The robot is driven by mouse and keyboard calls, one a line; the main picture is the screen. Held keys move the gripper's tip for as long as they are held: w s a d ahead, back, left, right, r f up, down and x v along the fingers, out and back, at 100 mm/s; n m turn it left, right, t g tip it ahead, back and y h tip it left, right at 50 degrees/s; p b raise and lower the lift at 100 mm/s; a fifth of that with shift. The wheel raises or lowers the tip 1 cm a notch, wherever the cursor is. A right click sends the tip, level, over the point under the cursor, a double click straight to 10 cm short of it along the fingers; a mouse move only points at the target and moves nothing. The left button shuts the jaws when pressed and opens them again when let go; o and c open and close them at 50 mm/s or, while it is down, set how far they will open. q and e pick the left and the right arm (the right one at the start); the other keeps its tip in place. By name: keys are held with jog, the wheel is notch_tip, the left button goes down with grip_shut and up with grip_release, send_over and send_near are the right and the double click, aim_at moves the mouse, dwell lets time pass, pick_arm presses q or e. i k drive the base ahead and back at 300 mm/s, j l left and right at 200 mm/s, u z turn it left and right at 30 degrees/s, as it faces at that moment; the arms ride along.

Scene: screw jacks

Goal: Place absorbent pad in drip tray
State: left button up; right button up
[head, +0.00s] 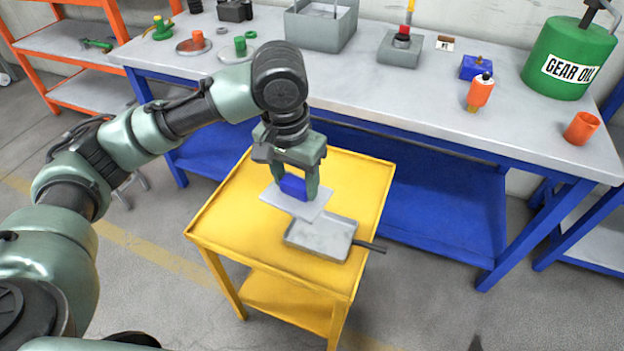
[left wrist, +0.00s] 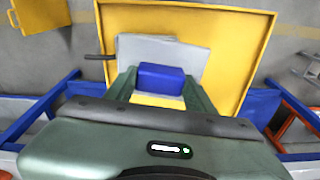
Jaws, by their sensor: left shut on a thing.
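The absorbent pad (head: 283,205) is a flat pale grey sheet with a blue block (head: 294,187) on top. My left gripper (head: 297,192) is shut on the blue block and holds the pad over the yellow cart top. The drip tray (head: 320,238) is a shallow grey pan with a dark handle, lying on the cart just in front and right of the pad. In the left wrist view the pad (left wrist: 180,57) shows beyond the blue block (left wrist: 161,78) and hides most of the tray. The gap between pad and tray is hard to judge. My right gripper is not in view.
The yellow cart (head: 225,215) has a low rim and free room around the tray. Behind it stands a blue workbench with a grey top (head: 440,95), holding a grey bin (head: 320,25), a green gear oil can (head: 568,60) and an orange cup (head: 581,127).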

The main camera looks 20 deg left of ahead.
aim_at(321, 235)
jog(key=i+j+z, duration=0.1)
jog(key=j, duration=0.7)
jog(key=j+z, duration=0.1)
jog(key=j, duration=0.65)
jog(key=z, duration=1)
